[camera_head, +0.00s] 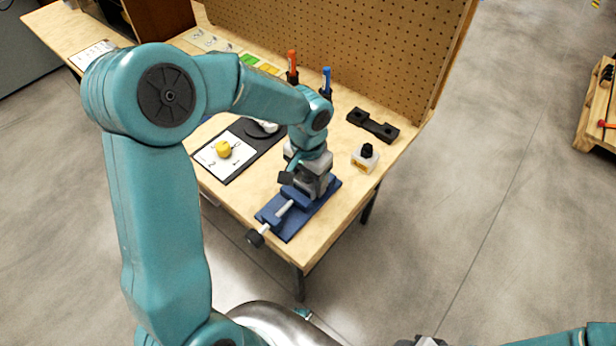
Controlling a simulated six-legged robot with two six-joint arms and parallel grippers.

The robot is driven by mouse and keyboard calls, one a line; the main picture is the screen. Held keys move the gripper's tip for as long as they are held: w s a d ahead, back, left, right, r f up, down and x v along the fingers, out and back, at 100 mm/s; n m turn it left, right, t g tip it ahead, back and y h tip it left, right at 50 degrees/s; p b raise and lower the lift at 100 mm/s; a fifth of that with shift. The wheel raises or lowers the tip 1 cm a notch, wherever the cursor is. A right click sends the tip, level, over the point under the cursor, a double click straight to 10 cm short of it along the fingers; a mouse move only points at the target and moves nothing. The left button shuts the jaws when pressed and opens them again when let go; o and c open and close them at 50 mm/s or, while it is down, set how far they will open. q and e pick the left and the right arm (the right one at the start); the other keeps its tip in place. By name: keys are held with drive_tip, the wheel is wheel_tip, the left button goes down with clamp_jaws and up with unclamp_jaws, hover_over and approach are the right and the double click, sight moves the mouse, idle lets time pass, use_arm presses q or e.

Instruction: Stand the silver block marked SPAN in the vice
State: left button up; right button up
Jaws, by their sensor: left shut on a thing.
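The blue vice (272,215) stands near the front edge of the wooden bench, with its screw handle toward me. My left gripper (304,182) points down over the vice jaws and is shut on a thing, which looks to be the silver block. The gripper and wrist hide most of the block, and its SPAN mark cannot be read. I cannot tell whether the block touches the vice. A small part of my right gripper (425,341) shows at the bottom edge; its fingers are not clear.
A white sheet with a yellow piece (223,149) lies left of the vice on a dark mat. A small bottle with a black cap (365,157) and a black bracket (373,125) stand to the right. Red and blue markers (326,82) stand by the pegboard (370,45) behind.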

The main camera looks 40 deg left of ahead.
use_arm(q)
drive_tip(key=shift+f, duration=0.2)
drive_tip(key=o, duration=1.4)
drive_tip(key=shift+w, duration=0.1)
drive_tip(key=shift+c, duration=0.2)
drive_tip(key=shift+r, duration=0.15)
drive_tip(key=shift+r, duration=0.25)
wheel_tip(320, 180, up, 12)
drive_tip(key=shift+f+p, duration=0.2)
drive_tip(key=shift+p, duration=0.6)
drive_tip(key=shift+f, duration=0.1)
